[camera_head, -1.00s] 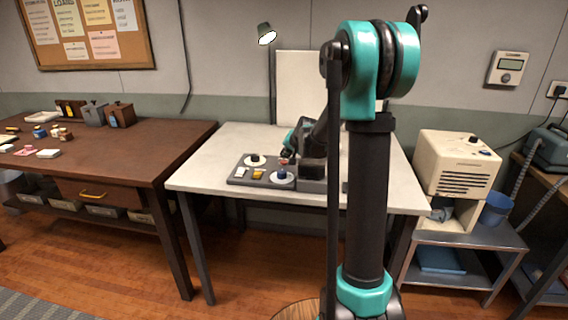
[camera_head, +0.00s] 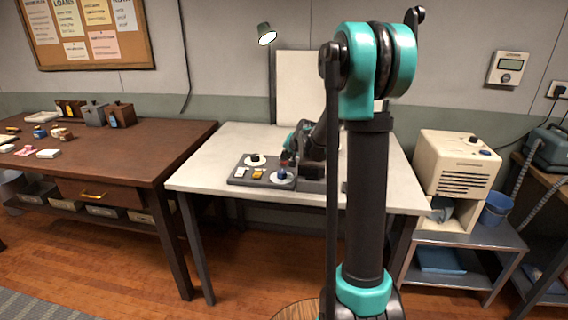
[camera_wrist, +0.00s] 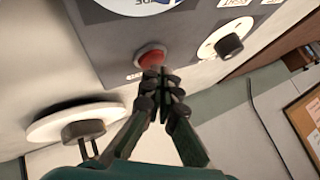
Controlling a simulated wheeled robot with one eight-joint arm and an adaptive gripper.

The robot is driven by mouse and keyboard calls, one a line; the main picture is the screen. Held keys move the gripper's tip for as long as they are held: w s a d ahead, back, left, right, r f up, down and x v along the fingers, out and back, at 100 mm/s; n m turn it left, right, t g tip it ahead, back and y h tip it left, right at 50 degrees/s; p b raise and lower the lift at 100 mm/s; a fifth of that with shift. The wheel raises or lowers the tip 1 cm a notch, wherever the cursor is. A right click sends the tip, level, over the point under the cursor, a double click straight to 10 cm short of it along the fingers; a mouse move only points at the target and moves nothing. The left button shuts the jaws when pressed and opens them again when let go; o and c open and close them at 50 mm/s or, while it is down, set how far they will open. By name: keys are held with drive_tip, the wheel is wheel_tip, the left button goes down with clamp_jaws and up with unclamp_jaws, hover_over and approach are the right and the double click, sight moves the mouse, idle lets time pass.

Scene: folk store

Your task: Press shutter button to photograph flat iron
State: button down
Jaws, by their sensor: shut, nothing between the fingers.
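A red round button (camera_wrist: 150,56) sits on a grey control panel (camera_wrist: 135,38) in the wrist view; it appears to be the shutter button. My gripper (camera_wrist: 163,74) is shut and empty. Its fingertips overlap the button's lower edge in the picture; I cannot tell whether they touch it. In the head view my gripper (camera_head: 291,155) is over the right part of the panel (camera_head: 238,181) on the white table, partly hidden by my arm. I cannot make out a flat iron in either view.
A white dial with a black knob (camera_wrist: 229,45) is right of the button in the wrist view. A white disc with a grey hub (camera_wrist: 83,131) is at lower left. The white table (camera_head: 205,172) has free room left of the panel.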

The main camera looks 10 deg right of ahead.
sight(285, 162)
drive_tip(key=shift+f, duration=0.4)
idle(0.3)
drive_tip(key=shift+r, duration=0.85)
drive_tip(key=shift+r, duration=2.55)
